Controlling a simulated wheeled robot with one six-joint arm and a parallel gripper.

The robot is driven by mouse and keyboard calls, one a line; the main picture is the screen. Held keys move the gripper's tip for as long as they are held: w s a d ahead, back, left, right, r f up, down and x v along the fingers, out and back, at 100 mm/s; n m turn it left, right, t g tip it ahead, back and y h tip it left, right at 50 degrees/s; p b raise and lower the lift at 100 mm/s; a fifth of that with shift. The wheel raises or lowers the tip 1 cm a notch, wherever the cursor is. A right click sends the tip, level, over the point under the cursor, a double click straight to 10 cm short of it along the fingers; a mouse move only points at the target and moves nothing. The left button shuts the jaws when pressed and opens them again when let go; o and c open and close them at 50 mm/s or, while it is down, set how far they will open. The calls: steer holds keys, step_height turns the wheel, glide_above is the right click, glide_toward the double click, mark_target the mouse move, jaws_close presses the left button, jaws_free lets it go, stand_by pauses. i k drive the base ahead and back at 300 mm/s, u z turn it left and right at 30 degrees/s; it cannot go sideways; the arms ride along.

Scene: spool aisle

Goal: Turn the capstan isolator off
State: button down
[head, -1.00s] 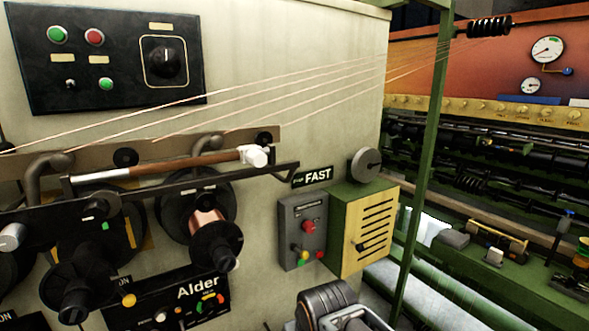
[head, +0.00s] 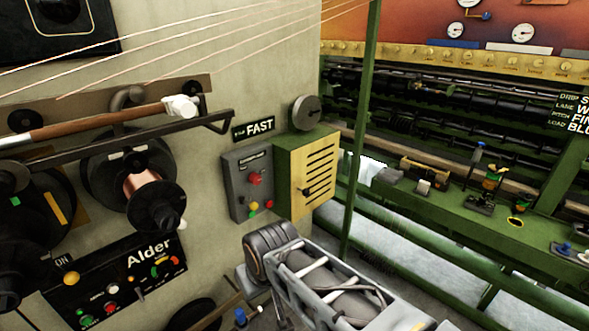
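No label that I can read names the capstan isolator. A grey control box (head: 247,183) with a red knob (head: 255,178) and small green, yellow and red buttons is on the cream wall, below the FAST sign. Beside it on the right is a yellow-fronted, slotted box (head: 314,176) with a small dark lever (head: 306,191). A black panel (head: 68,32) at the top left shows part of a dark rotary knob, cut off by the frame. My arm shows at the bottom centre, below these boxes. My gripper is not in view.
Copper wires (head: 200,50) run across the upper left. Spools (head: 150,190) and a dark bar (head: 120,140) stick out from the wall above the Alder panel (head: 115,275). A green post (head: 362,130) stands right of the yellow box, before a long green machine bench (head: 460,190).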

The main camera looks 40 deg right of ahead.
mark_target(255, 179)
steer(key=z, duration=0.2)
steer(key=k, duration=0.4)
steer(key=u, duration=0.55)
steer(key=i, duration=1)
steer(key=z, duration=0.35)
